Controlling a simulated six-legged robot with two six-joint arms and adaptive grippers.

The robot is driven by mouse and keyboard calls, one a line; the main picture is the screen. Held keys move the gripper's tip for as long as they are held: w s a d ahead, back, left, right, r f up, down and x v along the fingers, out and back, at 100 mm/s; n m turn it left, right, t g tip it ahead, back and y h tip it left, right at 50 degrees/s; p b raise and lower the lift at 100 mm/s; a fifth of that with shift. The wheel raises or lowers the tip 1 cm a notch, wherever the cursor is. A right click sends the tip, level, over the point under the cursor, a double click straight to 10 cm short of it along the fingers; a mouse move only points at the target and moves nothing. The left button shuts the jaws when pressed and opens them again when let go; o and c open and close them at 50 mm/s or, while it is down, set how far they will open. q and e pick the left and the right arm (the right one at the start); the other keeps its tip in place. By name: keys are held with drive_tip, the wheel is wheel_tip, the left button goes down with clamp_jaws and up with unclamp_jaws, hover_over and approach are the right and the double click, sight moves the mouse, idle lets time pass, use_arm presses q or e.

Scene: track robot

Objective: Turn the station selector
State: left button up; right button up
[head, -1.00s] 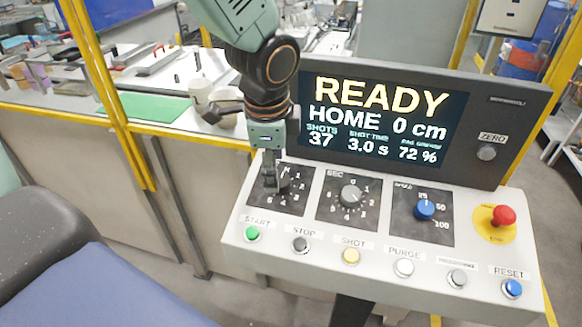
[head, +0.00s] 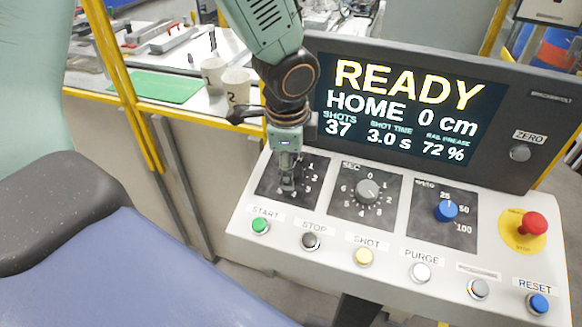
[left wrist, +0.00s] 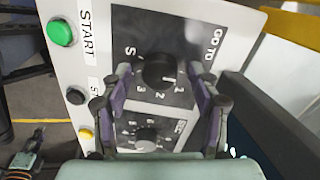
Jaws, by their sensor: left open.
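The station selector is a round black knob (left wrist: 158,72) on a dark square plate marked GO TO, with numbers around it, in the left wrist view. Which mark it points to is not clear. My left gripper (left wrist: 163,82) is open, with one purple-padded finger on each side of the knob. Contact cannot be told. In the head view my left gripper (head: 287,186) points down at the leftmost dial plate (head: 262,192) and hides most of the knob.
A grey SEC dial (head: 368,190) and a blue dial (head: 446,211) sit to the right. Below are a green START button (head: 260,226) and several others. A red emergency button (head: 534,223) is at the right. The screen (head: 400,110) reads READY. Cups (head: 235,88) stand behind.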

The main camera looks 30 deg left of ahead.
use_arm(q)
drive_tip(key=shift+w+d+f, duration=0.3)
drive_tip(key=shift+f, duration=0.05)
drive_tip(key=shift+s, duration=0.2)
drive_tip(key=shift+s+a+r, duration=0.1)
drive_tip(key=shift+s+a, duration=0.05)
drive_tip(key=shift+a, duration=0.15)
drive_tip(key=shift+c, duration=1.2)
drive_tip(key=shift+w+d, duration=0.2)
drive_tip(key=shift+w, duration=0.1)
drive_tip(key=c, duration=0.9)
